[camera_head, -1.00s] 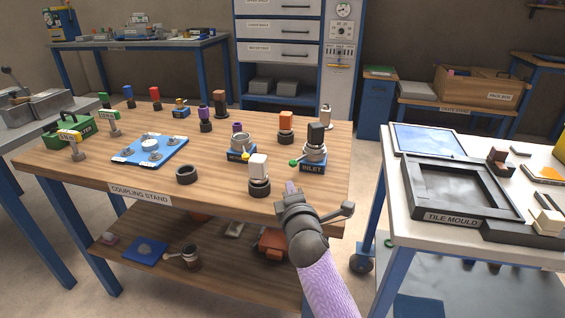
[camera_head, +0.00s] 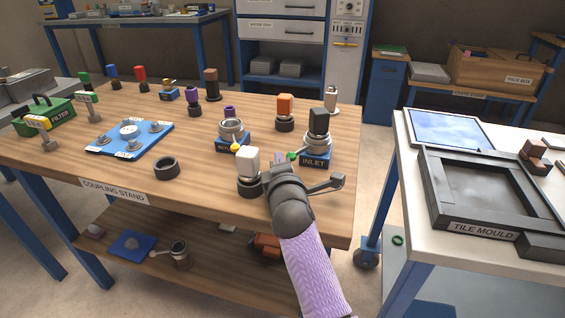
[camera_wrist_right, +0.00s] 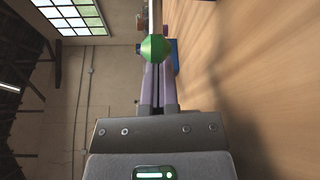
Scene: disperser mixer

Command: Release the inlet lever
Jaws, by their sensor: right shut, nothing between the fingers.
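The inlet coupling (camera_head: 317,143) stands on a blue base marked INLET near the right edge of the coupling stand, with a dark block on top. Its lever ends in a green knob (camera_head: 291,156) that points left, just above my right gripper. My right gripper (camera_head: 277,162) is shut and empty, with its fingertips close to the knob. In the right wrist view the green knob (camera_wrist_right: 155,48) sits right at the tips of the closed purple fingers (camera_wrist_right: 157,85). I cannot tell whether they touch. My left gripper is not in view.
A white-topped block (camera_head: 248,168) on a dark ring stands just left of my right gripper. A second coupling (camera_head: 231,133) with a yellow knob is behind it. A loose dark ring (camera_head: 166,168) and a blue plate (camera_head: 104,144) lie further left. The tile mould (camera_head: 480,200) is on the right-hand table.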

